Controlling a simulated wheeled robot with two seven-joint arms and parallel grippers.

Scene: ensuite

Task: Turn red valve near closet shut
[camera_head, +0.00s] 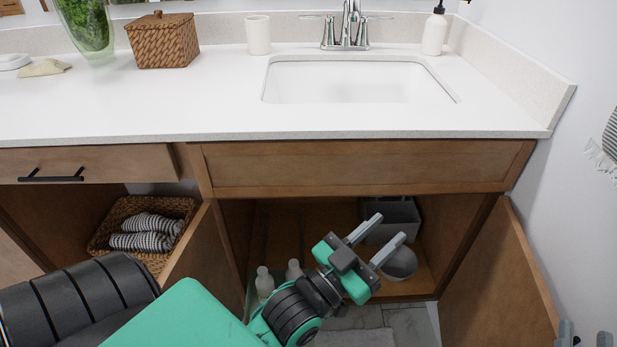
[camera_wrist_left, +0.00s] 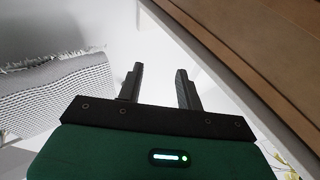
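No red valve shows in either view. My left gripper (camera_head: 389,228) is in front of the open under-sink cabinet (camera_head: 300,222), pointing up and to the right, with its two fingers apart and nothing between them. In the left wrist view the same gripper (camera_wrist_left: 159,82) is also open and empty. My right gripper (camera_head: 585,335) shows only its fingertips at the bottom right corner of the head view, near the right cabinet door. The fingertips are apart with nothing seen between them. The back of the cabinet is partly hidden by my left arm and shadow.
Cabinet doors stand open at left (camera_head: 195,255) and right (camera_head: 500,285). Inside are white bottles (camera_head: 264,283), a grey bin (camera_head: 396,222) and a grey bowl (camera_head: 400,264). The counter (camera_head: 200,105) with its sink (camera_head: 350,82) overhangs the cabinet. A woven towel basket (camera_head: 105,218) sits left.

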